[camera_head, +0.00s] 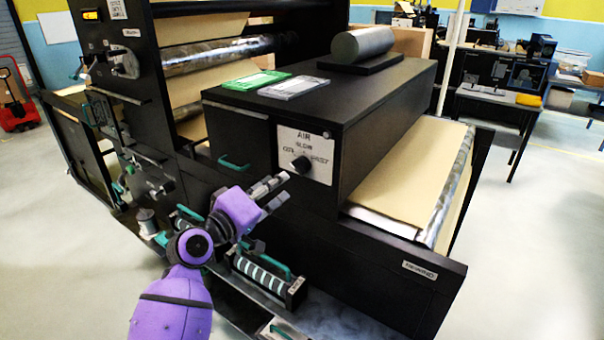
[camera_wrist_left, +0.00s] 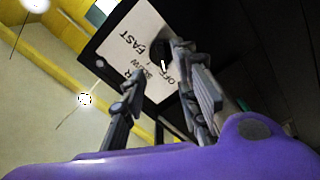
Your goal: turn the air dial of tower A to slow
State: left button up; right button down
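The air dial (camera_head: 300,164) is a black round knob on a white plate (camera_head: 318,144) on the front of a black box. The plate is lettered AIR, with OFF at left, SLOW at the top and FAST at right. In the left wrist view, the dial (camera_wrist_left: 157,51) carries a white mark on the side near OFF and SLOW; I cannot tell exactly which it points at. My left gripper (camera_head: 284,189) is open and empty, just below and left of the dial. In the wrist view its fingers (camera_wrist_left: 160,78) are apart, short of the plate. My right gripper is not in view.
A green card (camera_head: 256,79) and a grey card (camera_head: 294,87) lie on the box, behind them a grey cylinder (camera_head: 362,44). A teal handle (camera_head: 233,163) sticks out left of the plate. Below my gripper is a striped roller unit (camera_head: 262,275) with teal handles.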

aim_at(296, 169)
pick_arm(q)
jog(key=x, duration=0.7)
jog(key=shift+w+a+r, duration=0.1)
jog(key=shift+a, duration=0.05)
jog(key=shift+w, duration=0.15)
grip_shut()
